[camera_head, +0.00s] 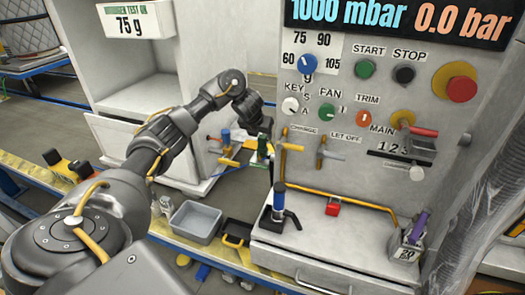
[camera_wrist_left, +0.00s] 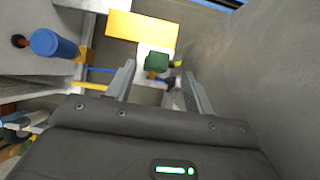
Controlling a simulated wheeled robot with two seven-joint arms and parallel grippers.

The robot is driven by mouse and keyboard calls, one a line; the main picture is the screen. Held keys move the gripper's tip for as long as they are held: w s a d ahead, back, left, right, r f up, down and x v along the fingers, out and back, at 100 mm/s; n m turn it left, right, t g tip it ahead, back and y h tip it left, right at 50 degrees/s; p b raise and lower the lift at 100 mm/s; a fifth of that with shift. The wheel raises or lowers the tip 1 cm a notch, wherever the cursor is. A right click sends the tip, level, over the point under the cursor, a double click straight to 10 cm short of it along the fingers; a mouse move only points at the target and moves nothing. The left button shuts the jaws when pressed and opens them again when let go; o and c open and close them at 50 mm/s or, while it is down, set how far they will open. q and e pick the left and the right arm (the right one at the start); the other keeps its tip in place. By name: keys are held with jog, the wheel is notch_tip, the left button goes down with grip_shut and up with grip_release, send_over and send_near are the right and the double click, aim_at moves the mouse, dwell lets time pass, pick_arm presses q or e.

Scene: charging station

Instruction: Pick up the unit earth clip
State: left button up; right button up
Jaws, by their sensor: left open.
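A small green piece, which looks like the unit earth clip (camera_head: 262,147), shows beside the left edge of the control cabinet, just below my left gripper (camera_head: 266,127). In the left wrist view the green clip (camera_wrist_left: 157,62) lies ahead of my left gripper (camera_wrist_left: 161,84), between the lines of its two fingers. It has a short green-yellow part at its right and a pale surface around it. The fingers are apart with nothing between them. I cannot tell how the clip is attached. My right gripper is in neither view.
The control cabinet (camera_head: 330,165) stands close at the right, with tap handles (camera_head: 291,147) near my gripper. A blue-handled tool (camera_head: 279,197) stands on its ledge. A grey bin (camera_head: 195,222) lies lower left. In the wrist view, a blue cylinder (camera_wrist_left: 52,43) and yellow block (camera_wrist_left: 140,29) are nearby.

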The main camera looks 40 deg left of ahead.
aim_at(262, 137)
pick_arm(q)
jog(key=shift+f, duration=0.2)
jog(key=x, duration=0.2)
jog(key=b+x, duration=0.1)
jog(key=x, duration=0.1)
jog(key=shift+w+a+f, duration=0.2)
jog(key=shift+w+a, duration=0.1)
jog(key=shift+w, duration=0.05)
jog(key=shift+c, duration=0.4)
jog(key=c, duration=1)
jog(key=shift+r, duration=0.1)
